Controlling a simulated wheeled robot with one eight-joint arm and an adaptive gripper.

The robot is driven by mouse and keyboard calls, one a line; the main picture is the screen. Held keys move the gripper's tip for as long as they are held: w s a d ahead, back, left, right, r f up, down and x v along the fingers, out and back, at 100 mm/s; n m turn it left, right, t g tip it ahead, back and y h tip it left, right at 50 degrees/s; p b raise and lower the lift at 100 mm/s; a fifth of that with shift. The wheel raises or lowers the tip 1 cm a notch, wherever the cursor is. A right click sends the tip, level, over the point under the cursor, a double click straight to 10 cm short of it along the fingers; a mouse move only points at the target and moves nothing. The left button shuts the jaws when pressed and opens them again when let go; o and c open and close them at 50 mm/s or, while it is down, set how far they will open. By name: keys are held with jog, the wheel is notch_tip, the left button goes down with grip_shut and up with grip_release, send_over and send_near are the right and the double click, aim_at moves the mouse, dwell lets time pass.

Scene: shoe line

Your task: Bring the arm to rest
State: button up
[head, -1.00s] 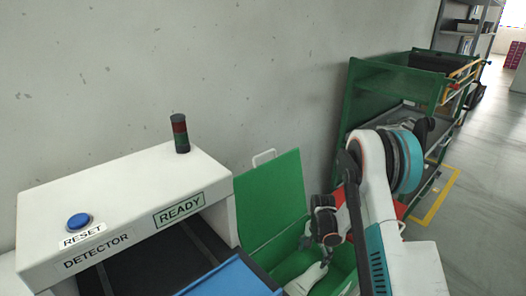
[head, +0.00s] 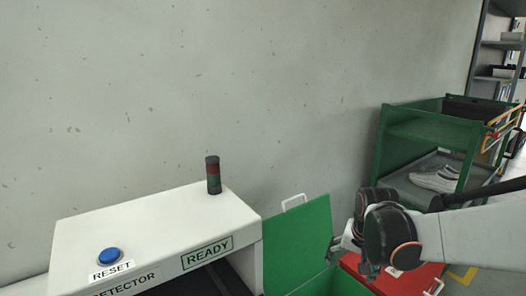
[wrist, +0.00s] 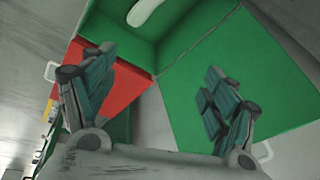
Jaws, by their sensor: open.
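My gripper (head: 352,252) is in the lower right of the head view, beside the raised green lid and above the red box lid. Its fingers are small there and partly hidden by my wrist. In the wrist view my gripper (wrist: 160,75) has its two fingers wide apart with nothing between them. My arm reaches in from the right edge of the head view. In the wrist view a white shoe (wrist: 143,11) lies inside the green bin (wrist: 190,38), well beyond the fingers.
The white detector (head: 150,240) with a blue reset button (head: 110,256) and signal light (head: 213,175) stands at left. The green lid (head: 300,245) stands up beside the red box (head: 395,280). A green cart (head: 430,130) holds a pale shoe (head: 435,180). A wall closes the back.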

jog(key=s+a+r+n+t, duration=0.1)
jog(key=s+r+n, duration=0.2)
jog(key=s, duration=0.7)
jog(key=s+a+r+n+t, duration=0.2)
jog(key=s+r, duration=0.2)
jog(key=s, duration=0.6)
jog(key=shift+a+r+n, duration=0.2)
jog(key=shift+r+n, duration=0.05)
jog(key=shift+n, duration=0.15)
